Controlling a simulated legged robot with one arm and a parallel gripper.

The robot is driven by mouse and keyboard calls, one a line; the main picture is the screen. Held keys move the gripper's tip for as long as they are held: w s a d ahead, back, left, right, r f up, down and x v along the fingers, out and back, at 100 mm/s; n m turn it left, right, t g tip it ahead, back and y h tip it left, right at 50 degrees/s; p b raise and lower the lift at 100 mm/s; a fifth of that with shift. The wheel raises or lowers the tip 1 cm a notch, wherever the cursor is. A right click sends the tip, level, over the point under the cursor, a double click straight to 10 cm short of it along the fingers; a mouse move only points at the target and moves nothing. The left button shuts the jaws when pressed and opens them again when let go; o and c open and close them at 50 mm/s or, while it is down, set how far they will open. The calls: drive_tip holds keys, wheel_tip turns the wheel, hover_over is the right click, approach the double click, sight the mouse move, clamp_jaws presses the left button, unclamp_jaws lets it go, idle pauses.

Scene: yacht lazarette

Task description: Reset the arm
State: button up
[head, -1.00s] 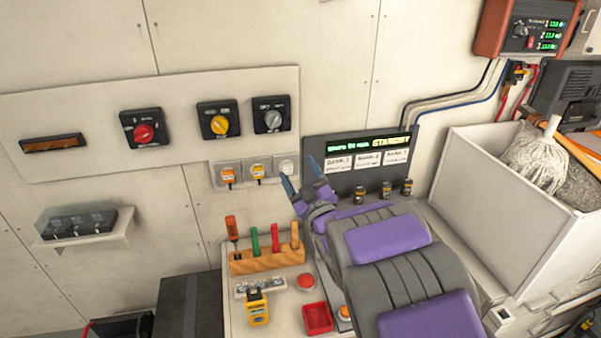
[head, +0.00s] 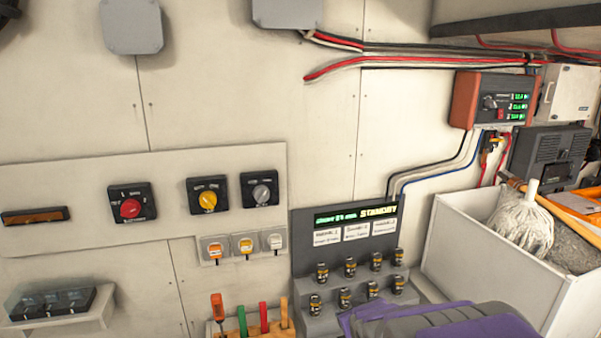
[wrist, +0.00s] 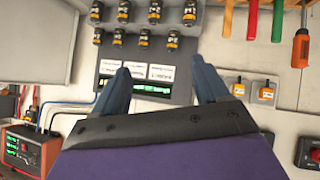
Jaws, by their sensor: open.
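My gripper (wrist: 162,84) is open and empty in the wrist view, its two blue-grey fingers well apart. The wrist view looks upside down, with the dark panel (wrist: 150,82) and its green display beyond the fingers. In the head view, my purple and grey arm (head: 440,325) is folded low at the bottom edge. The fingers cannot be made out there.
A tiered rack of small black and yellow parts (head: 344,297) stands just beyond my arm. A tool holder (head: 284,322) is left of it. A white bin (head: 455,236) with a mop head (head: 521,225) stands right. Wall switches (head: 207,201) line the left.

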drive_tip(key=s+m+g, duration=0.2)
drive_tip(key=s+g, duration=0.4)
drive_tip(key=s, duration=1.2)
drive_tip(key=s+d+f+m+g, duration=0.1)
drive_tip(key=s+g, duration=0.5)
drive_tip(key=s, duration=1.2)
drive_tip(key=shift+d+f+m, duration=0.2)
drive_tip(key=shift+f+m, duration=0.1)
drive_tip(key=shift+m, duration=0.2)
